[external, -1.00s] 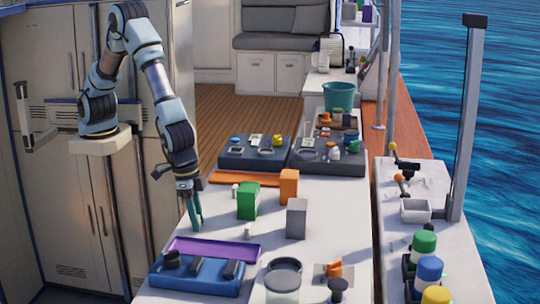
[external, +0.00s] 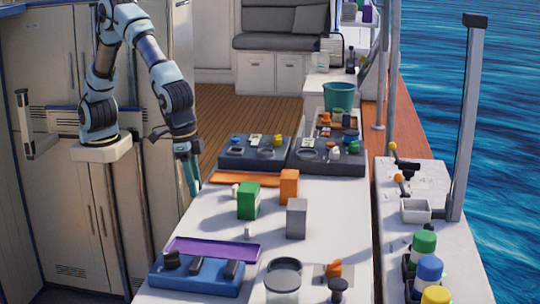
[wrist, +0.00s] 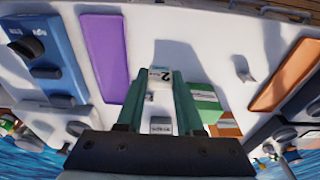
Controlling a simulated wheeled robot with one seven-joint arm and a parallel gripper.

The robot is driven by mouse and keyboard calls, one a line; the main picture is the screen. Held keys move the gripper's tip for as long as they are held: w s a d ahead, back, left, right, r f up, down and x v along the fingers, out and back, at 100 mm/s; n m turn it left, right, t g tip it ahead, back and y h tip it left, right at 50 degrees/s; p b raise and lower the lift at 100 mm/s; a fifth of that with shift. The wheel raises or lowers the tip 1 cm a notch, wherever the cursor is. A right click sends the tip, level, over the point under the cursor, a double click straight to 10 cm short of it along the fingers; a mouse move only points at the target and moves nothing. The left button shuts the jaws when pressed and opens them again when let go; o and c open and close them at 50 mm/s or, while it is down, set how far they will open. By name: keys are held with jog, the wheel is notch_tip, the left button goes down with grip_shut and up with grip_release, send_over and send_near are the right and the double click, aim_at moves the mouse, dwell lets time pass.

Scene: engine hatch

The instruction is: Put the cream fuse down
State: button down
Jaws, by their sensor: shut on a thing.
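My gripper (external: 192,178) is up at the left edge of the white table (external: 215,222) in the external view. In the wrist view its two green fingers (wrist: 163,100) are closed on the cream fuse (wrist: 160,76), a small pale block marked "2". The fuse is held at the fingertips. In the external view I cannot make out the fuse.
A purple tray (external: 213,250) and a blue panel (external: 197,277) lie at the near end. An orange tray (external: 246,179), green box (external: 248,201), orange box (external: 289,187) and grey box (external: 296,218) stand farther right. Small white pieces (external: 248,231) sit between them.

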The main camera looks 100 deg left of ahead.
jog(key=w+a, duration=0.3)
jog(key=w, duration=0.4)
jog(key=w+a, duration=0.2)
jog(key=w, duration=0.6)
jog(key=p, duration=0.3)
send_over(334, 185)
jog(key=f, duration=0.5)
jog(key=shift+s+d, duration=0.1)
jog(key=shift+s, duration=0.25)
jog(key=shift+f+p, duration=0.65)
jog(key=shift+f, duration=1.7)
jog(key=shift+f, duration=0.1)
jog(key=c, duration=0.6)
grip_release()
jog(key=shift+o, duration=0.3)
